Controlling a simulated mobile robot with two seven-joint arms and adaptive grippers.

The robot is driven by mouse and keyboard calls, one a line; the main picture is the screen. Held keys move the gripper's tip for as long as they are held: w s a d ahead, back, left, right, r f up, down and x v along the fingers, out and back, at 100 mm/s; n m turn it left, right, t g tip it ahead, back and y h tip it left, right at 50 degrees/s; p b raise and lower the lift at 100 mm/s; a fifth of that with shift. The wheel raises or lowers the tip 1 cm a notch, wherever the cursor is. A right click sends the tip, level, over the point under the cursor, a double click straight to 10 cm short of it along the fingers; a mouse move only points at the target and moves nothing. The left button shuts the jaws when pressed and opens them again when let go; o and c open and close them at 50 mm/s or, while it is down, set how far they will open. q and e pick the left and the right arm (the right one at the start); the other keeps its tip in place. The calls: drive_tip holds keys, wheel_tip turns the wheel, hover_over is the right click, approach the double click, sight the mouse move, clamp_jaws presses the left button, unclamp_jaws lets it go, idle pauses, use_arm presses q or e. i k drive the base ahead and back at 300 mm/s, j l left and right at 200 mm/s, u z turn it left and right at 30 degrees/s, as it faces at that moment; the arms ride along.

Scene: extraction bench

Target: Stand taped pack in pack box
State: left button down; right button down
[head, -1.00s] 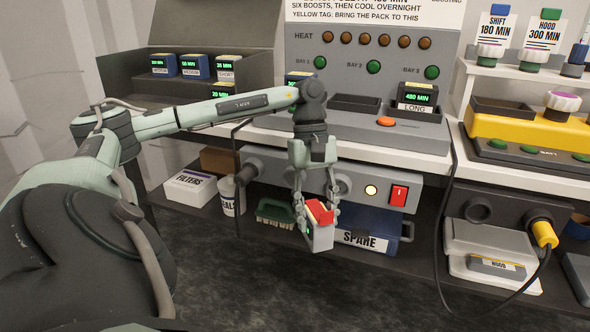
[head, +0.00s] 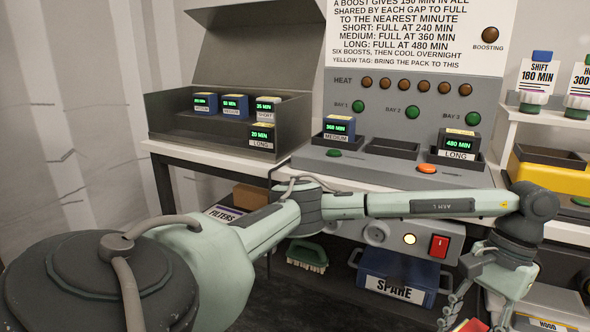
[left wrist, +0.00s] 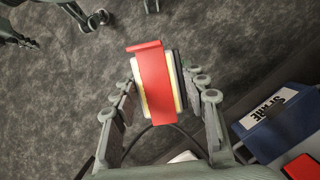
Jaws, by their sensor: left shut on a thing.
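My left gripper (head: 475,312) is low at the right of the head view, its fingertips near the bottom edge. It is shut on the taped pack (left wrist: 158,85), a block with pale and dark layers and a red tape band, held over the floor. Only a red bit of the pack (head: 472,326) shows in the head view. The open dark pack box (head: 205,143), lid raised, stands on the bench at left and holds several labelled packs. Grey-green parts at the upper left of the left wrist view (left wrist: 85,14) may be my right gripper; its state is unclear.
The charger holds a MEDIUM pack (head: 338,128) in bay 1 and a LONG pack (head: 458,143) in bay 3; bay 2 (head: 392,148) is empty. Below are a blue SPARE box (head: 395,270) and a green brush (head: 307,256). My left arm crosses the bench front.

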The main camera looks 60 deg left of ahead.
sight(202, 139)
drive_tip(key=k+j+u, duration=0.2)
drive_tip(key=j, duration=0.7)
drive_tip(key=k+j+u, duration=0.2)
drive_tip(key=j, duration=0.7)
drive_tip(key=j+u, duration=0.2)
drive_tip(key=j, duration=0.7)
